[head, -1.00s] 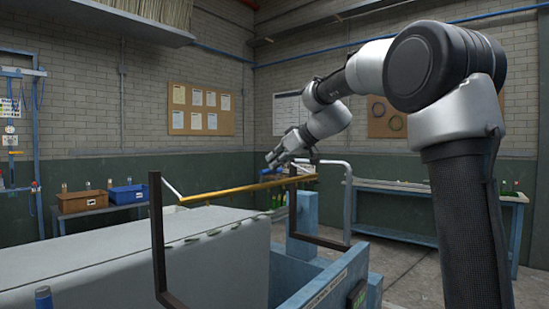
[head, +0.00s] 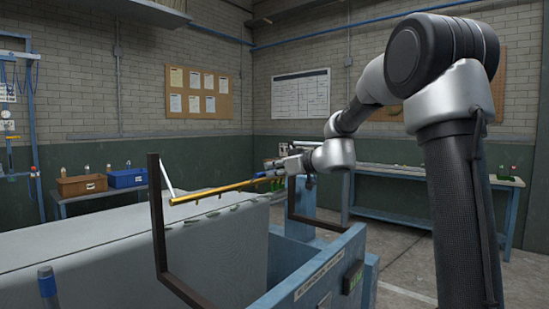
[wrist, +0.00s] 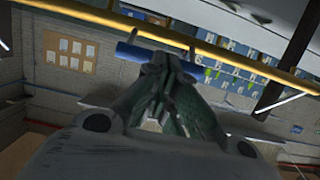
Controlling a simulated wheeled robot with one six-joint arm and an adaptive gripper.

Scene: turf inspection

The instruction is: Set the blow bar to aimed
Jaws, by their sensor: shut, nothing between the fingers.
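The blow bar is a long yellow tube (head: 222,189) running across between two dark upright brackets above the grey covered machine bed. It also crosses the top of the wrist view (wrist: 190,40). A short blue handle (wrist: 134,52) sits by the tube, just ahead of the fingers. A thin white rod (head: 167,178) rises at the tube's left end. My gripper (head: 281,170) is at the tube's right end, beside the blue handle. In the wrist view its fingers (wrist: 168,62) are together and empty; whether they touch the handle I cannot tell.
The left dark bracket (head: 157,230) stands near me, and the right bracket (head: 318,224) is partly behind the arm. A blue machine frame (head: 325,270) is in front. A bench with brown (head: 82,185) and blue (head: 127,178) bins stands at the back left.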

